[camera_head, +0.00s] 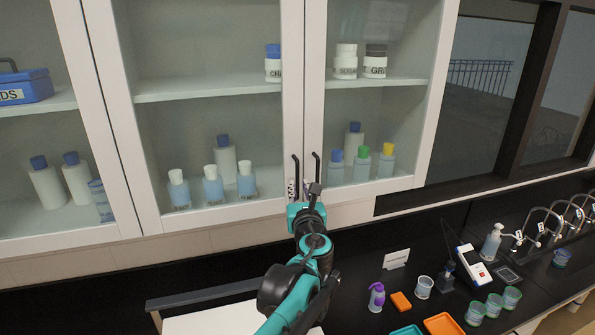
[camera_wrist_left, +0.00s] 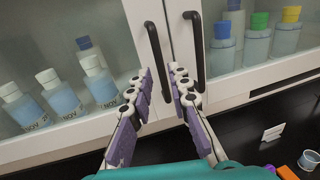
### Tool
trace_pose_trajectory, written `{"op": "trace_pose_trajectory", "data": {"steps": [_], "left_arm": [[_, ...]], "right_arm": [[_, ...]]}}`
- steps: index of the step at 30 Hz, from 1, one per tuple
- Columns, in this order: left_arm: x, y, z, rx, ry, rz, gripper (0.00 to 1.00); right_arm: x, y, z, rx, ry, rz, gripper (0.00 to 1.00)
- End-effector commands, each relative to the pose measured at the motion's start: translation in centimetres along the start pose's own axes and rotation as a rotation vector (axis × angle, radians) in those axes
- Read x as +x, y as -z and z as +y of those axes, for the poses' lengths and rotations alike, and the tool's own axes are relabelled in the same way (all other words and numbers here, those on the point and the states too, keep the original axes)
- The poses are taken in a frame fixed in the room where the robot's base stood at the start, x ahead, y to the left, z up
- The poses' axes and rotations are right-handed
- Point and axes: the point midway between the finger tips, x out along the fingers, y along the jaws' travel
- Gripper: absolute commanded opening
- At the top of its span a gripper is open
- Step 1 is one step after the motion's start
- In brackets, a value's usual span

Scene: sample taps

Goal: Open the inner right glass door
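The white-framed glass door in the middle of the head view (camera_head: 205,110) is the inner one of the right-hand pair and is closed. Its black bar handle (camera_head: 295,178) stands on its right edge and also shows in the wrist view (camera_wrist_left: 156,55). The neighbouring door's handle (camera_head: 317,168) is just to the right, also in the wrist view (camera_wrist_left: 197,50). My left gripper (camera_wrist_left: 162,85) is open. In the wrist view the middle door's handle appears between its purple-padded fingers, its lower end near the tips; contact cannot be told. My right gripper is not in view.
Bottles (camera_head: 213,186) stand behind the glass on the lower shelf. Taps (camera_head: 545,225) stand at the far right.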

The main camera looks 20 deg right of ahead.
Motion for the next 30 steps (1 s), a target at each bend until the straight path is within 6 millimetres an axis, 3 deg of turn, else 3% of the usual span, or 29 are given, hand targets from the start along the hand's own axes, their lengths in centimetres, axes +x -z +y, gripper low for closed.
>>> {"op": "trace_pose_trajectory", "data": {"steps": [3, 10, 20, 22, 23, 30], "left_arm": [[2.2, -0.2, 0.1, -0.002, -0.002, 0.0, 0.19], [4.9, -0.2, 0.1, -0.003, -0.001, 0.001, 0.19], [5.4, 0.0, 0.1, -0.004, -0.001, 0.001, 0.19], [5.4, 0.0, 0.1, -0.004, -0.001, 0.001, 0.03], [5.4, 0.0, 0.1, -0.004, -0.001, 0.001, 0.0], [5.4, 0.0, 0.1, -0.004, -0.001, 0.001, 0.0]], "right_arm": [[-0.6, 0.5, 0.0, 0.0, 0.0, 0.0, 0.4], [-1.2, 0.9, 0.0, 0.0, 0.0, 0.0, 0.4], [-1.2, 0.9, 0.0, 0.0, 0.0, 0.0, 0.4], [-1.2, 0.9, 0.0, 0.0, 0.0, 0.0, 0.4], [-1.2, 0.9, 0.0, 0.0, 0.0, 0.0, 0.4], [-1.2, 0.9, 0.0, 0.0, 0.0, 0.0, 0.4]]}}
